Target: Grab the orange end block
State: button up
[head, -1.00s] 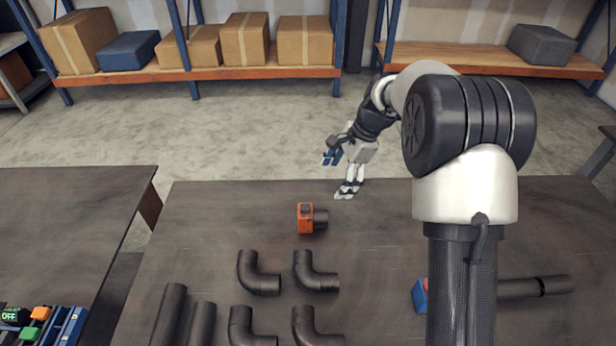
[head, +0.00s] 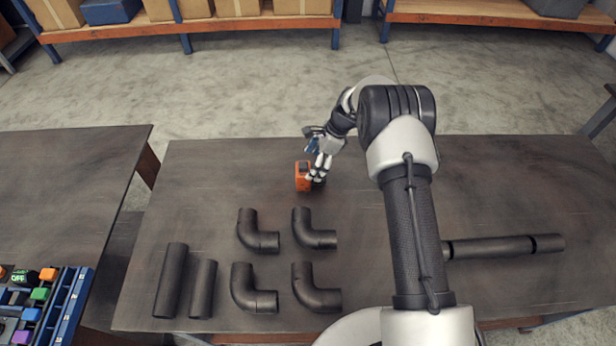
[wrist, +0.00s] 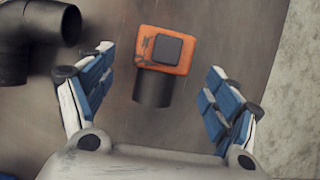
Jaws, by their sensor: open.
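The orange end block (head: 302,176) sits on the table (head: 430,190) near its far edge. In the wrist view the orange end block (wrist: 164,50) has a dark square on its face and a short black pipe stub (wrist: 153,89) pointing toward me. My gripper (head: 318,172) is at the block's right in the head view. In the wrist view my gripper (wrist: 157,70) is open, its blue-padded fingers apart on either side of the stub, touching neither. The block lies slightly beyond the fingertips there. The gripper partly hides the stub in the head view.
Several black elbow pipes (head: 313,229) and two straight pipes (head: 171,281) lie on the table nearer me. A long jointed pipe (head: 503,246) lies at right. A second table at left holds a blue rack (head: 66,315) with coloured blocks. An elbow (wrist: 30,40) is left of my fingers.

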aim_at(310, 168)
jog(key=shift+x, duration=3.05)
jog(key=shift+w+d, duration=0.1)
jog(key=shift+d, duration=0.1)
jog(key=shift+c, duration=0.2)
grip_shut()
jog(key=shift+w+r, duration=0.1)
jog(key=shift+w, duration=0.05)
